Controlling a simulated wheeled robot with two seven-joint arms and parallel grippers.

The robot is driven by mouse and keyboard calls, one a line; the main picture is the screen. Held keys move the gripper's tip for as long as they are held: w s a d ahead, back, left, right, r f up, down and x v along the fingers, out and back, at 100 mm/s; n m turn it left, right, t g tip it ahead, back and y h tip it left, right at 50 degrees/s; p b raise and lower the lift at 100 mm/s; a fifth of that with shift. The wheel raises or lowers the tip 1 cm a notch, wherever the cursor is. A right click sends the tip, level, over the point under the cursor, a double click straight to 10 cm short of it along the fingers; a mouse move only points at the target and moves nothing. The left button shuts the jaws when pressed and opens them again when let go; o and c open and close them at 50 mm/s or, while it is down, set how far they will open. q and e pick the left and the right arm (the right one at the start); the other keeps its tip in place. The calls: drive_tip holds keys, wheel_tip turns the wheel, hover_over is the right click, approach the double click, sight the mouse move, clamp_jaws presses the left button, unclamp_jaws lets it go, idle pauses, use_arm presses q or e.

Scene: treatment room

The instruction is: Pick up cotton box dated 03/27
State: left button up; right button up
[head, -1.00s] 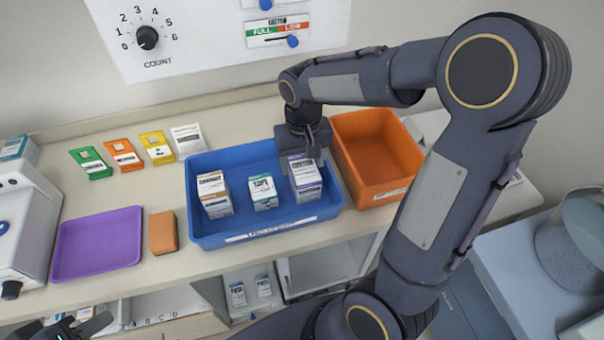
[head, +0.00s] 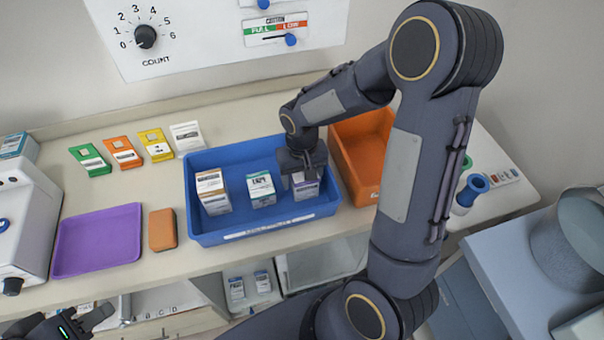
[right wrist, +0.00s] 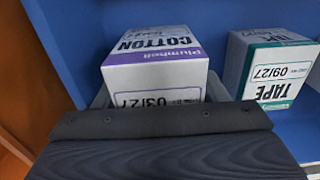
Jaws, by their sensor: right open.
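The cotton box (right wrist: 155,72), white with a purple band and dated 03/27, stands in the right part of the blue bin (head: 205,232). It also shows in the head view (head: 308,189), partly covered by my right gripper (head: 300,172). My right gripper is open, pointing down over this box. In the right wrist view its grey fingers show beside the box, and its lower part is hidden. A tape box (right wrist: 272,72) with a green band, dated 09/27, stands beside it, apart from the gripper. My left gripper (head: 98,318) is at the lower left, cut by the frame; its jaw opening is unclear.
A box with a brown band (head: 212,192) stands at the bin's left. An orange bin (head: 352,172) adjoins on the right. A purple tray (head: 97,242), an orange block (head: 162,230) and several coloured packets lie left. Green and blue rolls (head: 474,186) stand at right.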

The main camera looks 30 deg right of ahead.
drive_tip(key=c, duration=0.8)
drive_tip(key=shift+o, duration=0.2)
drive_tip(key=shift+r, duration=0.15)
